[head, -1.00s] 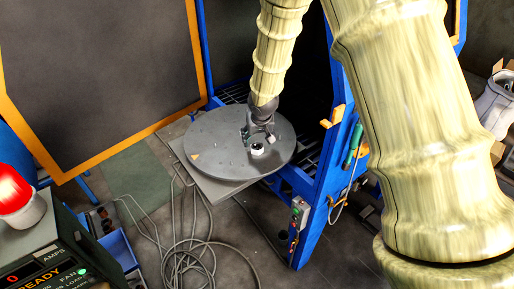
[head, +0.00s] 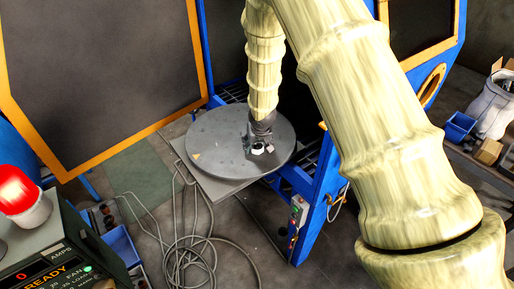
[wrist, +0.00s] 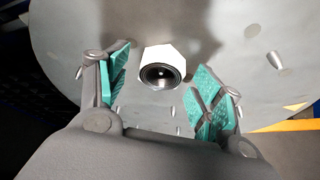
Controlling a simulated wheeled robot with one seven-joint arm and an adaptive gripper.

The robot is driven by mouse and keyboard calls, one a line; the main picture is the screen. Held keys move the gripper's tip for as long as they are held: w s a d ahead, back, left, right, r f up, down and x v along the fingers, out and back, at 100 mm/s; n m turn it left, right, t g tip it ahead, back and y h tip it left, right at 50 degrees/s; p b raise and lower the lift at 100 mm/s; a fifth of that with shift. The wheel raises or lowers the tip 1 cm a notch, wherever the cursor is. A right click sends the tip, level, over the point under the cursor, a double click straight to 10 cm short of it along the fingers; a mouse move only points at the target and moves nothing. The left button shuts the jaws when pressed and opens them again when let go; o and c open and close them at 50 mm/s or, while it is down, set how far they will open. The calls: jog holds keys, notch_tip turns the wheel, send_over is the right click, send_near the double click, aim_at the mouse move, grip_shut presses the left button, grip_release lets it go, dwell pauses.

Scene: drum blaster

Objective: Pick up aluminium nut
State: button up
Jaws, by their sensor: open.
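The aluminium nut (wrist: 163,68) is a bright, pale hexagonal piece with a dark threaded hole. It is on the round grey turntable (head: 211,145), and it shows as a small white spot in the head view (head: 257,151). My gripper (wrist: 163,95) is open, with a teal pad on each side. In the wrist view the nut appears between the two fingertips and slightly beyond them, with gaps on both sides. I cannot tell the exact height of the fingers above the turntable. In the head view my gripper (head: 257,147) partly hides the nut.
The blue cabinet frame (head: 318,205) stands close to the right of the turntable. An open panel with an orange edge (head: 100,165) stands on the left. Grey cables (head: 200,262) lie on the floor in front. The turntable surface around the nut is largely clear.

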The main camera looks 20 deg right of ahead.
jog(key=shift+c, duration=0.5)
jog(key=c, duration=1)
jog(key=shift+r, duration=0.15)
